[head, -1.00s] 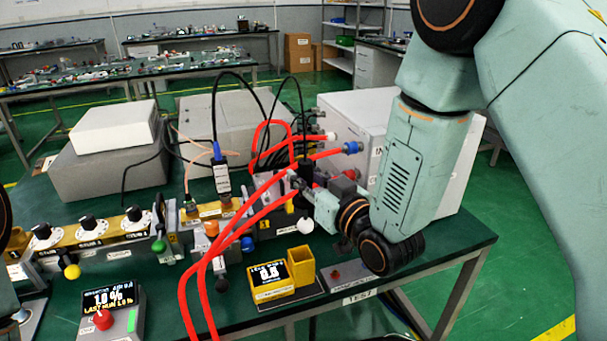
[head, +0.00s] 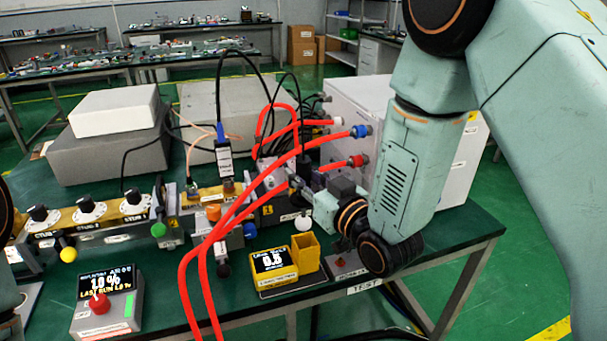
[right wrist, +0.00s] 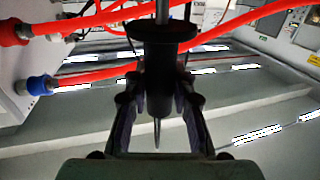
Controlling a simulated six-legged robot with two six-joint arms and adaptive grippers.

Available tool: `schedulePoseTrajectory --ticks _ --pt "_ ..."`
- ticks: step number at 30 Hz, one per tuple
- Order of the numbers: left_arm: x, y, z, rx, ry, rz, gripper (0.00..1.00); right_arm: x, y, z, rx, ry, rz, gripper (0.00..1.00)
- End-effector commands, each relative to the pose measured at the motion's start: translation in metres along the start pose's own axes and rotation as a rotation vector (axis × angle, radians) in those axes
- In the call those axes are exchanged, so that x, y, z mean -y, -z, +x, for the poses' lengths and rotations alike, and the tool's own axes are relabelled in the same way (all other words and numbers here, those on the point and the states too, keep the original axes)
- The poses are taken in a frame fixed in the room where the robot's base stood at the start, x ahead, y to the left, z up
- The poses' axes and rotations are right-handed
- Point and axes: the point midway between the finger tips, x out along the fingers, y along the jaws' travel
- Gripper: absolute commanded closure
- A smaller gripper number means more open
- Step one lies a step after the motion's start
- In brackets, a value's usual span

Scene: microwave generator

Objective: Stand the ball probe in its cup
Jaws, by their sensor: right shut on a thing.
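My right gripper (head: 303,190) is shut on the ball probe. In the right wrist view, its fingers (right wrist: 158,88) hold the probe's black flanged handle (right wrist: 160,45), with a thin metal rod running out of it. In the head view, the probe's white ball (head: 303,223) hangs below the gripper, its stem mostly hidden. The square yellow cup (head: 306,254) stands on the table beside the yellow meter (head: 272,266). The ball shows just above the cup's open top; I cannot tell from depth whether it is centred over it. My left gripper is out of view.
Red hoses (head: 240,195) loop just left of the gripper and probe. A white cabinet (head: 345,110) stands behind. A control box (head: 105,305) stands front left.

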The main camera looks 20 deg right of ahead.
Motion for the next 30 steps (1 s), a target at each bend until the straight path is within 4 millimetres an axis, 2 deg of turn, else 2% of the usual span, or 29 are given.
schedulePoseTrajectory --ticks 30 --pt "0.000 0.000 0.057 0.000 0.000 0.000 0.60 -0.001 -0.071 0.000 -0.001 0.000 0.000 1.00"
